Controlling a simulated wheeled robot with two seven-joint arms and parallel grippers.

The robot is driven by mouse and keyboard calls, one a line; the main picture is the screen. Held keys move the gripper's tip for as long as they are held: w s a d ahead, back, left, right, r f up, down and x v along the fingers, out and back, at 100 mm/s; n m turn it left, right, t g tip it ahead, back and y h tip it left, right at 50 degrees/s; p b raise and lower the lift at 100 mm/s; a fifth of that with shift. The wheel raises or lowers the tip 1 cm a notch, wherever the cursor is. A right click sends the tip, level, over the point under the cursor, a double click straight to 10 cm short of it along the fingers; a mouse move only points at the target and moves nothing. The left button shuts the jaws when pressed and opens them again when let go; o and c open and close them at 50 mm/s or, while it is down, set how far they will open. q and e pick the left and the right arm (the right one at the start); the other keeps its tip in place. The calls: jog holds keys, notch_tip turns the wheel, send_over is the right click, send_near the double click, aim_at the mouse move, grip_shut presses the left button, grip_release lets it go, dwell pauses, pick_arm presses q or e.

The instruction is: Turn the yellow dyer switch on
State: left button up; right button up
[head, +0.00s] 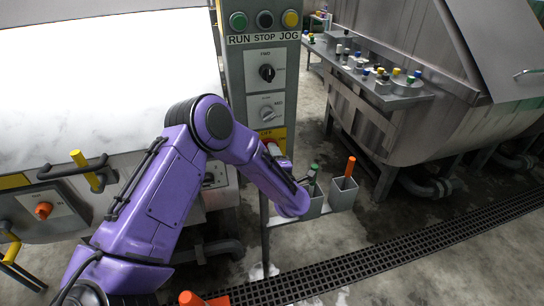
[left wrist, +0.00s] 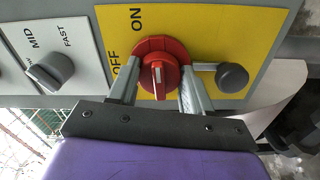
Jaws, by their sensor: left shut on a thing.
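The yellow switch panel (left wrist: 215,30) fills the middle of the left wrist view, with ON and OFF printed on it. The red rotary switch (left wrist: 158,72) sits on it, its ridge upright in that picture and a white mark on it. My left gripper (left wrist: 160,90) is shut on the red switch, one finger on each side. In the head view the yellow panel (head: 272,132) is low on the grey control column, mostly hidden behind my left gripper (head: 276,151). My right gripper is not in view.
A black-knobbed lever (left wrist: 232,77) is close beside my finger. A MID/FAST selector (left wrist: 50,70) is on the neighbouring plate. The column (head: 235,80) carries RUN, STOP and JOG buttons. Grey holders with green and orange handles (head: 348,168) stand below right. A steel drum machine (head: 420,120) is at the right.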

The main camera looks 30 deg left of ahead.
pick_arm(q)
jog(key=shift+f+m, duration=0.15)
jog(key=shift+m, duration=0.45)
jog(key=o, duration=1)
jog(key=shift+o, duration=0.2)
jog(key=shift+d, duration=0.1)
jog(key=b+v, duration=0.2)
jog(key=v, duration=0.8)
jog(key=shift+s+d, duration=0.15)
jog(key=shift+s, duration=0.1)
